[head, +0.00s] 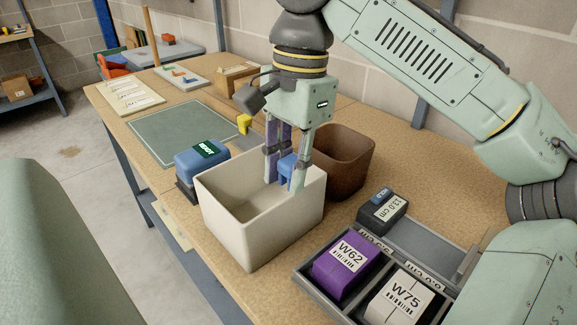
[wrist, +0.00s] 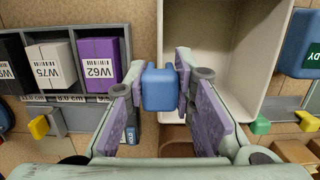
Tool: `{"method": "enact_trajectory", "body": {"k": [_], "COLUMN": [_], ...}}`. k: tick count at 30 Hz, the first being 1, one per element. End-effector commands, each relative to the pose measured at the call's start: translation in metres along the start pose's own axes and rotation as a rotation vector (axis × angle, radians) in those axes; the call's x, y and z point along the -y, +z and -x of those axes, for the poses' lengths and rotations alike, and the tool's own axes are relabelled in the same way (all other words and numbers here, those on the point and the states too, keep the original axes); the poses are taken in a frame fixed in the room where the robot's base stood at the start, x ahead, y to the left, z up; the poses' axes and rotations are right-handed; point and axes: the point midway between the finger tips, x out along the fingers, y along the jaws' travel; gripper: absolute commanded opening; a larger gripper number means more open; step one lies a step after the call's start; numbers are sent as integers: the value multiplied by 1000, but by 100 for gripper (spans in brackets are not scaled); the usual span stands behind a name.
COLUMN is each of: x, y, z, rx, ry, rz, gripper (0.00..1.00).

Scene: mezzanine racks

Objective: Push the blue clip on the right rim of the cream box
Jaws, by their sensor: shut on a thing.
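The cream box (head: 278,238) stands open and looks empty on the bench in the head view. The blue clip (head: 286,166) is at its right rim, partly hidden by my fingers. My gripper (head: 283,178) points down over that rim and is shut on the clip, one finger on each side. In the wrist view the blue clip (wrist: 160,88) sits between the purple-grey finger pads, over the left wall of the cream box (wrist: 208,60). I cannot tell how far down the clip sits on the rim.
A brown bin (head: 345,160) stands close behind the box's right side. A blue block (head: 202,158) is to its left. A grey tray (head: 310,288) holds a purple box (head: 345,263) and a white box (head: 400,298) at the front right. A green mat (head: 178,132) lies at the back left.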

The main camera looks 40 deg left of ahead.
Motion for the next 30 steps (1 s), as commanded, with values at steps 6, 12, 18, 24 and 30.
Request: {"method": "enact_trajectory", "body": {"k": [6, 12, 18, 24, 30], "x": [0, 0, 0, 0, 0], "y": [-2, -1, -1, 2, 3], "z": [-12, -11, -12, -15, -18], "rx": [0, 0, 0, 1, 1], "ry": [0, 0, 0, 0, -1], "rz": [0, 0, 0, 0, -1], "gripper": [10, 10, 10, 10, 10]}}
